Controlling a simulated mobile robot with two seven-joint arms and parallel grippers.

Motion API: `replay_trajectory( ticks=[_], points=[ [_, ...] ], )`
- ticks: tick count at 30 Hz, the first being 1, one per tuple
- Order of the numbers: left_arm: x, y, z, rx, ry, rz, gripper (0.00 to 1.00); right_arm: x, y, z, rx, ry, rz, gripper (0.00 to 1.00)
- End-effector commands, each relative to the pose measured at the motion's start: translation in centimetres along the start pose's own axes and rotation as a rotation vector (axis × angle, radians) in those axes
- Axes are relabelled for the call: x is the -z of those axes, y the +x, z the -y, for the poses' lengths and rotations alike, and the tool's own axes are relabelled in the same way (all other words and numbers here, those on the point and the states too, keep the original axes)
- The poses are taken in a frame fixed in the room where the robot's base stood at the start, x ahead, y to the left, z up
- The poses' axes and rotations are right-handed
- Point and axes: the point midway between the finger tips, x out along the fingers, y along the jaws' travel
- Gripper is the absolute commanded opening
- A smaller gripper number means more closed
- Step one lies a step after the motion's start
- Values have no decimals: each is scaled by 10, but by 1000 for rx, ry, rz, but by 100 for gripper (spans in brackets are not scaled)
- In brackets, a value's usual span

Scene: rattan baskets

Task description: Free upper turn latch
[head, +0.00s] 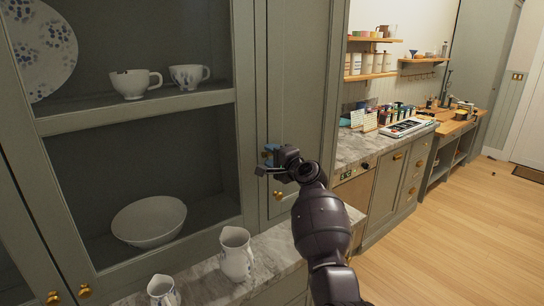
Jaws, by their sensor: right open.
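My right gripper (266,161) is open at the tall grey-green cabinet door (297,90), its blue-tipped fingers beside the door's left edge. A small brass piece (266,154), seemingly the upper turn latch, shows at the fingertips. The gripper hides much of it, so I cannot tell its turn or whether the fingers touch it. A second brass fitting (278,196) sits lower on the same door, below the gripper. The door looks closed. My left gripper is not in view.
A glazed cabinet with cups (135,83) and a white bowl (149,220) stands at left. A white jug (236,254) and smaller jug (162,290) stand on the marble ledge (205,282) below. A marble counter (360,150) lies right; the wooden floor (450,225) is clear.

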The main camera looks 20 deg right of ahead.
Motion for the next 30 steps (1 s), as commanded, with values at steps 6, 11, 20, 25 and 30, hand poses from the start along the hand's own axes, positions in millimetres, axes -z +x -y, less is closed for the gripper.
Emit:
replay_trajectory(
  ticks=[6, 11, 20, 25, 30],
  points=[
    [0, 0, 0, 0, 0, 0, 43, 0, 0, 0, 0, -1, -1, 43],
    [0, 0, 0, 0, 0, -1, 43, 0, 0, 0, 0, -1, -1, 24],
    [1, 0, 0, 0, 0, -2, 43, 0, 0, 0, 0, -3, -1, 0],
    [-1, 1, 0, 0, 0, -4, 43, 0, 0, 0, 0, -30, -1, 0],
    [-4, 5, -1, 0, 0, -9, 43, 1, 0, 0, 0, -105, -2, 0]
  ],
)
